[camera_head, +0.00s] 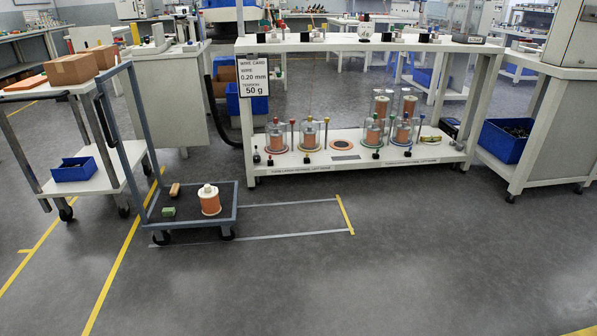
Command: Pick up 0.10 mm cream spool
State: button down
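A spool with orange-copper winding and a cream top (210,200) stands upright on the low blue-framed cart (189,222) at left centre. Its size label cannot be read from here. More copper-coloured spools stand on the lower shelf of the white bench, several of them under clear covers, such as one at the left (277,138) and one at the right (402,131). Two others (381,104) stand behind the right-hand pair. Their labels are also too small to read. My gripper is not in view.
A wire card (253,77) reads 0.20 mm, 50 g. An empty round place (342,145) lies between the covered spools. A green block (168,212) and a tan piece (174,190) share the cart. A white trolley (98,168) stands left. The floor in front is clear.

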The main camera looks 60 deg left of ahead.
aim_at(208, 195)
jog(key=j+u, duration=0.1)
jog(key=u, duration=2.8)
jog(key=i+l, duration=0.35)
jog(key=i, duration=0.3)
jog(key=i+l+u, duration=0.1)
jog(key=i+l, duration=0.3)
jog(key=i, duration=0.25)
jog(key=i+l, duration=0.4)
jog(key=i, duration=0.2)
jog(key=i+l+u, duration=0.1)
jog(key=i+l, duration=0.3)
jog(key=i, duration=0.25)
